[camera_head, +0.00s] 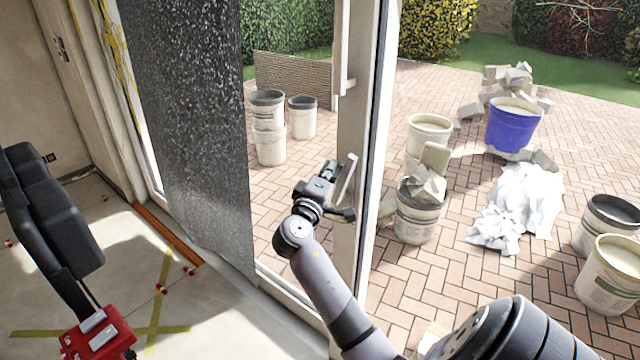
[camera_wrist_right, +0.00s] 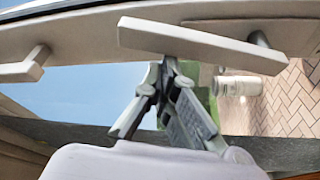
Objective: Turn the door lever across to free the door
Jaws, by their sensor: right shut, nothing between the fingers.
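The door lever (camera_head: 347,178) is a pale bar on the white door frame (camera_head: 368,120). In the head view it stands nearly upright, its top leaning right. In the right wrist view the lever (camera_wrist_right: 200,46) is a long bar crossing the upper part of the picture. My right gripper (camera_head: 331,168) is shut and empty beside the lever. In the right wrist view its fingertips (camera_wrist_right: 169,62) meet just below the bar; I cannot tell whether they touch it. My left gripper is not in view.
A second handle (camera_head: 347,86) sits higher on the frame. A dark speckled sheet (camera_head: 190,120) hangs left of the opening. Outside on the brick paving stand several buckets (camera_head: 420,222), a blue tub (camera_head: 513,125) and a white heap (camera_head: 518,205).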

